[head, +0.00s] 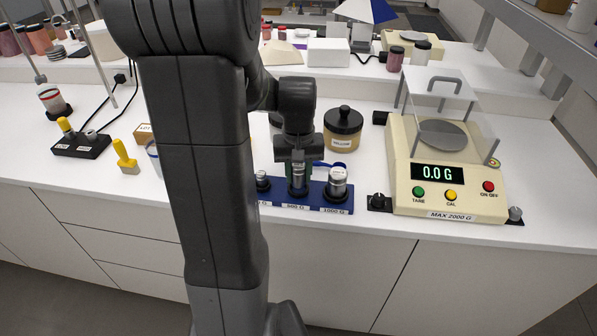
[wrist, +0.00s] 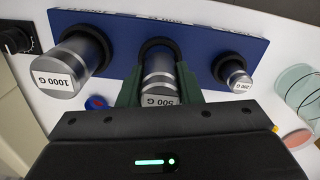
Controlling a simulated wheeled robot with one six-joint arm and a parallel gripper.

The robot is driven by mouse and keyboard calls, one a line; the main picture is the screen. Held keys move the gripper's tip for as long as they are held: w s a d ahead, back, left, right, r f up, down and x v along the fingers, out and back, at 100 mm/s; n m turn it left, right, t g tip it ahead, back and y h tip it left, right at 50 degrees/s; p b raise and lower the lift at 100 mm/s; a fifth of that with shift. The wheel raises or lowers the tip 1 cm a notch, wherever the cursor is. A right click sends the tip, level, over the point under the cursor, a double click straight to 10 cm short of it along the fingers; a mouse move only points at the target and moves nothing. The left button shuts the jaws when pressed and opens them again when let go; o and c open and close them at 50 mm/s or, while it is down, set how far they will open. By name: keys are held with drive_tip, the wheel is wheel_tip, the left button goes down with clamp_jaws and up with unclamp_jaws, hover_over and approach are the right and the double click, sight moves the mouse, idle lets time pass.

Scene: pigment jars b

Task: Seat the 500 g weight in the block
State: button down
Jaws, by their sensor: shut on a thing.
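The 500 g weight (wrist: 160,82) is a silver cylinder labelled "500 G" on top. The blue block (wrist: 112,19) has dark-ringed sockets, and it also shows in the head view (head: 318,206) at the front of the bench. My gripper (wrist: 158,90) is shut on the 500 g weight, with a green finger on each side of it. It also shows in the head view (head: 298,172), pointing down over the middle socket. The weight's lower end is at the middle dark ring. I cannot tell how deep it sits.
The 1000 g weight (wrist: 73,64) and the 200 g weight (wrist: 236,77) stand in the sockets on either side. A digital scale (head: 445,204) reading 0.0 G stands at right. A dark-lidded yellow jar (head: 342,131) stands behind the block. A yellow-handled tool (head: 125,157) is at left.

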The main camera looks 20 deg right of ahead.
sight(299, 165)
drive_tip(key=shift+f+b, duration=0.7)
drive_tip(key=shift+f, duration=0.35)
idle(0.5)
drive_tip(key=c, duration=0.9)
unclamp_jaws()
drive_tip(key=shift+c, duration=0.2)
drive_tip(key=shift+r, duration=0.1)
wheel_tip(299, 165, up, 14)
drive_tip(key=shift+f, duration=0.15)
drive_tip(key=shift+f, duration=0.1)
wheel_tip(299, 165, down, 14)
drive_tip(key=shift+r, duration=0.45)
drive_tip(key=shift+f, duration=0.1)
